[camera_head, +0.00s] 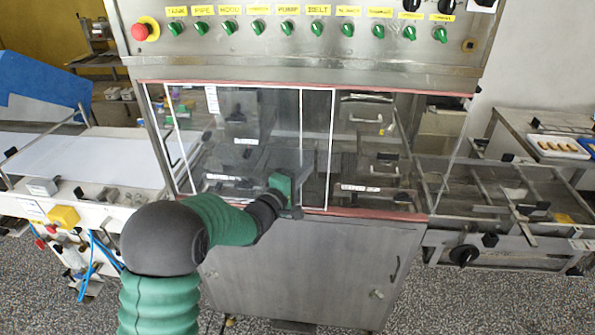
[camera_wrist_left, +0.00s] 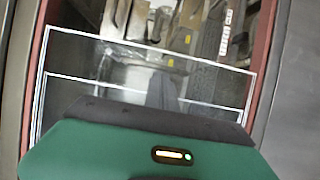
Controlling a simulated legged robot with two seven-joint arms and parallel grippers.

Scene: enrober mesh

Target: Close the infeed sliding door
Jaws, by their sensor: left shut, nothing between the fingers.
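The sliding door is a clear pane with white edges (camera_head: 255,120) in the left part of the enrober's front window. Its white edges also show in the wrist view (camera_wrist_left: 140,48). A second upright white line stands just inside its right edge. My left gripper (camera_head: 297,196), green and dark grey, is shut and empty at the pane's lower right, near that line. In the wrist view its dark fingers (camera_wrist_left: 163,92) lie over the pane. I cannot tell whether they touch it. No right gripper shows.
The window's right part (camera_head: 375,140) shows dark inner parts without a white frame. A control panel (camera_head: 310,30) with green knobs sits above. A mesh conveyor (camera_head: 500,195) extends right, a white belt (camera_head: 80,160) left. The steel cabinet (camera_head: 310,265) is below.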

